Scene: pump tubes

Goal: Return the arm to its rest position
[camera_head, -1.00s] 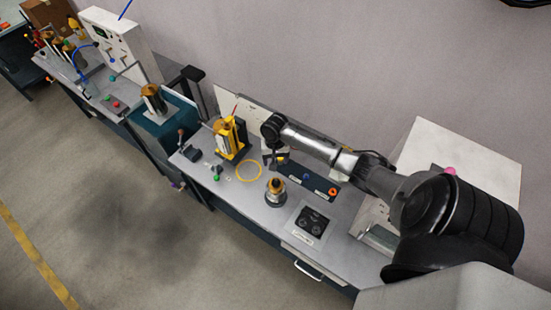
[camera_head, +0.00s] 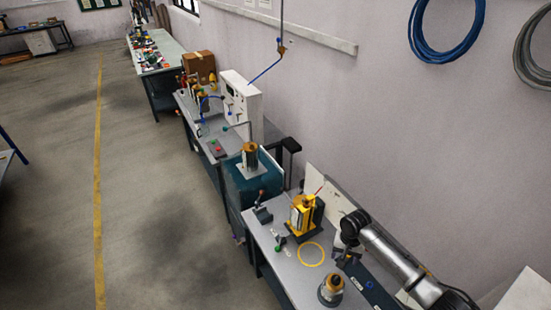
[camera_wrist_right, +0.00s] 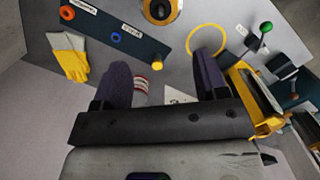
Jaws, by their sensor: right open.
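My right arm (camera_head: 392,258) comes in from the lower right in the head view, over the near workbench (camera_head: 285,280). Its gripper (camera_head: 347,258) is above the bench's wall side, right of the yellow fixture (camera_head: 303,215). In the right wrist view the two dark fingers of my right gripper (camera_wrist_right: 163,72) stand wide apart. Nothing is gripped. A small red-and-white object (camera_wrist_right: 141,86) shows between them, beyond the fingers. My left gripper is not in view.
A brass-topped pump part (camera_head: 331,287) stands near a yellow ring (camera_head: 311,253) marked on the bench. The wrist view shows a dark panel (camera_wrist_right: 135,43) with coloured knobs and yellow gloves (camera_wrist_right: 70,55). Open floor (camera_head: 150,200) lies left of the benches.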

